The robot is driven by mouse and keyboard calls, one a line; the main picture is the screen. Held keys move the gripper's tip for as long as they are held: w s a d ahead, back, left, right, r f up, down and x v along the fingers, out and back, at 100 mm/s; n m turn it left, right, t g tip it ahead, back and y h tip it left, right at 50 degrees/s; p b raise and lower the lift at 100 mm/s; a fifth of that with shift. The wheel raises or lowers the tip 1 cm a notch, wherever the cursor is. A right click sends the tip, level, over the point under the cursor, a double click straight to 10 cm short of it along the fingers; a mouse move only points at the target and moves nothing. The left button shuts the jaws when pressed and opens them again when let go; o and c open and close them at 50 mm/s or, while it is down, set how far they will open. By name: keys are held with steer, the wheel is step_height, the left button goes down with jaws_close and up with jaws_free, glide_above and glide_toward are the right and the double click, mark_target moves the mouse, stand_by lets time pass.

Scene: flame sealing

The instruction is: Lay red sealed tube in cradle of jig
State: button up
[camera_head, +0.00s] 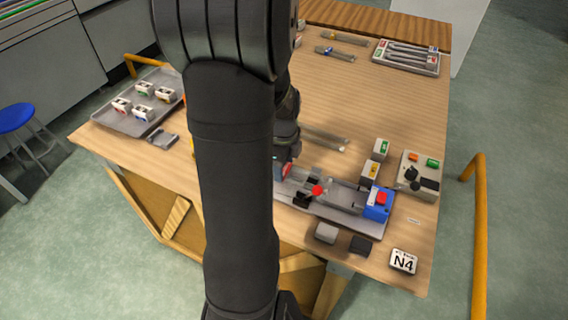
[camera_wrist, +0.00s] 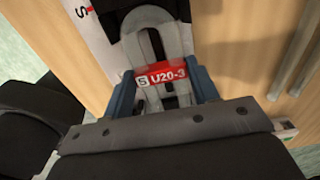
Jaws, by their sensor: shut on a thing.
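In the wrist view, my gripper (camera_wrist: 164,92) is shut on the red sealed tube. A grey piece with dark slots (camera_wrist: 145,45) shows just past the label. In the head view my arm hides most of the gripper (camera_head: 284,170), which is at the left end of the grey jig (camera_head: 340,196); a bit of red shows there. The jig has a red knob (camera_head: 317,190) and black clamp parts. I cannot tell whether the tube touches the cradle.
A blue box with a red button (camera_head: 379,204) stands at the jig's right end. A control box (camera_head: 419,175) is farther right. A tray (camera_head: 140,110) is left, a tube rack (camera_head: 408,57) back right.

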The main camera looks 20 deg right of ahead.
steer(key=o, duration=1.1)
steer(key=shift+r, duration=0.15)
step_height(320, 180, up, 17)
steer(key=shift+w+a+r, duration=0.1)
step_height(320, 180, down, 17)
steer(key=shift+r, duration=0.15)
stand_by(0.6)
